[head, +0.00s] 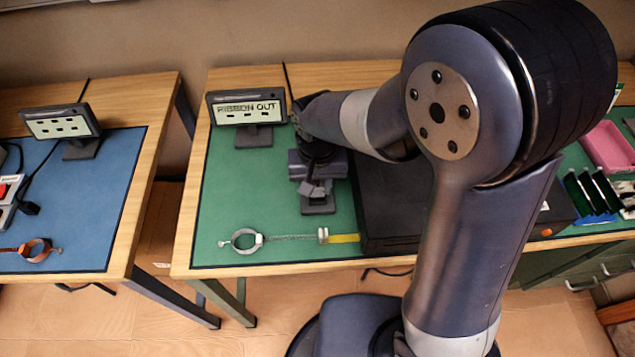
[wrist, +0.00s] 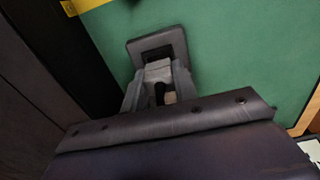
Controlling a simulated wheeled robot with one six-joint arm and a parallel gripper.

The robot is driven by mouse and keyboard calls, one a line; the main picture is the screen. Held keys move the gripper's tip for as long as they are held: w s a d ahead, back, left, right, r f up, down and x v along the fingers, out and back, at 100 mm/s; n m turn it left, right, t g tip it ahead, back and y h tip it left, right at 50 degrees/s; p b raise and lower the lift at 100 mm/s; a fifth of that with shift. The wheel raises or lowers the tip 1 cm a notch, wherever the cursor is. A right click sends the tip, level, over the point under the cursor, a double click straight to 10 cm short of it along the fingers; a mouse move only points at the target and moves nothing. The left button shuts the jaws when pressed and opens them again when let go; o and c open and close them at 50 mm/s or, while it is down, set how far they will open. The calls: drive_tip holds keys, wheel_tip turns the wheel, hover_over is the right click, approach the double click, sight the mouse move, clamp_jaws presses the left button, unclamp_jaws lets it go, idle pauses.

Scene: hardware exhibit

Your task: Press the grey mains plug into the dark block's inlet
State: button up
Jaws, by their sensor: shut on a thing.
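My gripper (head: 318,186) points down over the green mat and is shut on the grey mains plug. In the wrist view the plug (wrist: 158,70) is a light grey piece between the two fingers of my gripper (wrist: 157,84). The dark block (wrist: 134,48) lies just beyond the fingertips, a square grey body with a black inlet opening in its face. The plug's front end is at the edge of this opening; I cannot tell whether its tip is inside. In the head view the dark block (head: 318,208) sits under my gripper, partly covered by it.
A sign reading "RIBBON OUT" (head: 247,107) stands at the back left. A ring clamp (head: 244,240) on a chain lies at the front of the mat. A large black box (head: 385,236) stands right of the block, with a yellow strip (head: 344,238) beside it. Mat left of the block is clear.

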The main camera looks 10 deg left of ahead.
drive_tip(key=shift+f+b, duration=0.6)
drive_tip(key=shift+f, duration=0.25)
idle(0.5)
drive_tip(key=o, duration=0.8)
drive_tip(key=shift+s, duration=0.1)
drive_tip(key=shift+o, duration=0.2)
drive_tip(key=shift+d, duration=0.1)
drive_tip(key=shift+o, duration=0.5)
drive_tip(key=shift+o, duration=1.2)
drive_tip(key=shift+r+p, duration=0.6)
drive_tip(key=shift+r, duration=0.15)
